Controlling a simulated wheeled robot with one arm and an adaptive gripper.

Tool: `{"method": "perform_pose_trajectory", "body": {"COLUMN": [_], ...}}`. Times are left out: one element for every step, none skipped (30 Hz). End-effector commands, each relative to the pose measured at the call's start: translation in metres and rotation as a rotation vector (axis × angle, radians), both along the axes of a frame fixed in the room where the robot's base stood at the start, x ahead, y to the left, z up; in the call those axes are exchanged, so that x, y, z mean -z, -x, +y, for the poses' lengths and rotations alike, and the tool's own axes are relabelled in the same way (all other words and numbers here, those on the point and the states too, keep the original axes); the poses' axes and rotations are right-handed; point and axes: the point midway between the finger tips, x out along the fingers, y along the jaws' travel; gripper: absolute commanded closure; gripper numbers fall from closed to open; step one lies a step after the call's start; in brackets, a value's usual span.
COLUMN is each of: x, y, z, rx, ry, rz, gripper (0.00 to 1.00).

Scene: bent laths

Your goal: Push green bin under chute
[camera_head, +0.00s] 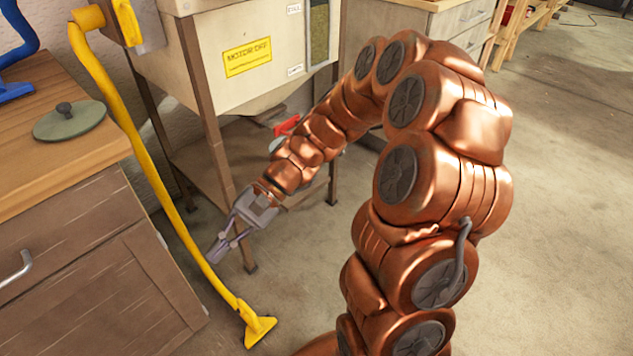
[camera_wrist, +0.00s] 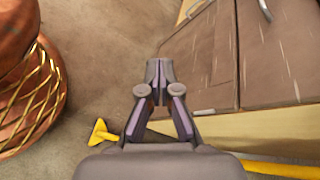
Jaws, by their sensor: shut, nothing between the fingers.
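No green bin can be made out in either view. No chute can be clearly identified; a beige boxy machine (camera_head: 215,50) on dark legs, with a yellow sign, stands at the top centre of the head view.
The bent yellow pole (camera_head: 150,165) runs down to a foot on the floor. A wooden-topped cabinet (camera_head: 80,250) at left bears a grey-green round lid (camera_head: 69,119). A small red object (camera_head: 287,125) shows partly behind my arm. Floor at right is clear.

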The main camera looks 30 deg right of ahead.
Motion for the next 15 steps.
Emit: {"method": "perform_pose_trajectory", "body": {"x": [0.005,0.006,0.008,0.010,0.012,0.014,0.017,0.020,0.024,0.027,0.031,0.038,0.042,0.047,0.055], "y": [-0.016,-0.026,-0.038,-0.047,-0.056,-0.069,-0.078,-0.087,-0.099,-0.107,-0.116,-0.126,-0.133,-0.141,-0.149], "z": [-0.006,-0.010,-0.016,-0.020,-0.026,-0.034,-0.040,-0.048,-0.059,-0.068,-0.077,-0.090,-0.100,-0.111,-0.126], "rx": [0.061,0.095,0.142,0.177,0.212,0.262,0.298,0.337,0.387,0.427,0.465,0.517,0.557,0.597,0.651], "ry": [-0.047,-0.074,-0.111,-0.137,-0.163,-0.199,-0.224,-0.248,-0.282,-0.306,-0.331,-0.362,-0.387,-0.410,-0.441], "rz": [0.025,0.037,0.051,0.064,0.077,0.091,0.101,0.113,0.128,0.137,0.148,0.165,0.175,0.185,0.202], "gripper": [1.00,1.00,1.00,1.00,1.00,1.00,1.00,1.00,1.00,1.00,1.00,1.00,1.00,1.00,1.00]}}
